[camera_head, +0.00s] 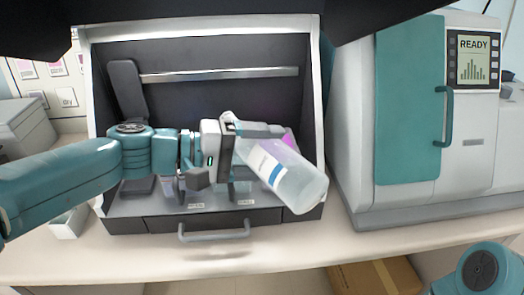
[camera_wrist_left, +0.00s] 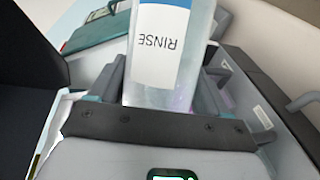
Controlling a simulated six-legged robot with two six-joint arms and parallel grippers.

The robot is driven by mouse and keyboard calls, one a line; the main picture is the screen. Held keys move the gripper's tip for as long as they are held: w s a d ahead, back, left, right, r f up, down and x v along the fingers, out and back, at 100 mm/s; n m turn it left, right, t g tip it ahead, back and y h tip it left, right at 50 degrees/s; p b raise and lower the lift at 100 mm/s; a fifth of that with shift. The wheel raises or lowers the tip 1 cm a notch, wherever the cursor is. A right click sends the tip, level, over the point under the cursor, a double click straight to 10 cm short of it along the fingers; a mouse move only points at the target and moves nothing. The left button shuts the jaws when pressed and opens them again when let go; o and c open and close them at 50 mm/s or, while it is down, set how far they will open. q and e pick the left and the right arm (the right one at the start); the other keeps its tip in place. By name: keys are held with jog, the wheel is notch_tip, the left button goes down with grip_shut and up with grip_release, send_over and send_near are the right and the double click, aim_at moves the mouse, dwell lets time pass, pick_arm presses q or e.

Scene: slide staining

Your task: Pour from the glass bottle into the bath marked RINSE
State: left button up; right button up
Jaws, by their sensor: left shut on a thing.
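My left gripper (camera_head: 262,131) is shut on the clear glass bottle (camera_head: 298,186) inside the open-fronted station. The bottle is strongly tilted, its broad end toward the lower right and its other end at the upper left by the gripper. Its white and blue label reads RINSE upside down in the left wrist view (camera_wrist_left: 157,43), where the bottle stands between the grey fingers. In the head view, small labels show on the station floor below the gripper, too small to read. The baths are mostly hidden behind my arm and the bottle. No liquid stream is visible. My right gripper is out of view.
The dark station (camera_head: 150,226) has side walls, a back rail (camera_head: 220,75) and a front handle (camera_head: 214,233). A white and teal machine (camera_head: 410,120) showing READY stands close on the right. The bench front (camera_head: 100,264) is clear. A cardboard box (camera_head: 375,278) lies below.

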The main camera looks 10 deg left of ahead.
pick_arm(q)
jog(key=shift+f+b, duration=0.55)
jog(key=shift+f, duration=0.05)
jog(key=shift+f+b, duration=0.3)
jog(key=shift+b, duration=0.05)
jog(key=shift+r+n+h, duration=0.15)
jog(key=shift+n+h, duration=0.15)
dwell(0.4)
jog(key=shift+r, duration=0.25)
jog(key=shift+f, duration=0.1)
dwell(0.3)
jog(key=shift+f+b, duration=0.4)
jog(key=shift+b, duration=0.05)
